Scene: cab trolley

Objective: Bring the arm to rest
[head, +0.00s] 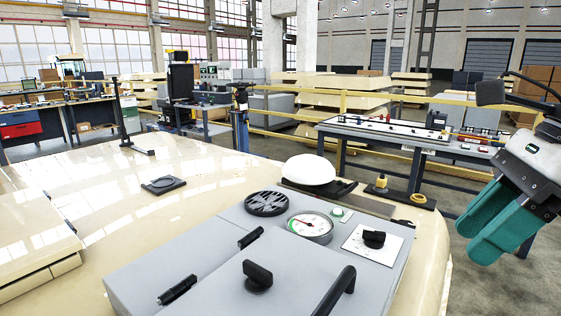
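My gripper (473,240) hangs at the right edge of the view, with two teal fingers pointing down and to the left. The fingers lie close side by side from this angle, and I cannot tell whether there is a gap between them. No object shows at the fingertips. The gripper is in the air to the right of the cream trolley body (110,190) and apart from it. Most of my arm is outside the view.
A grey console (190,255) with a gauge (310,225), a knob (374,239) and a black handle (335,292) sits on the trolley. A white dome (308,170) stands behind it. A workbench (365,132) and yellow railing (350,97) are beyond. Floor shows at right.

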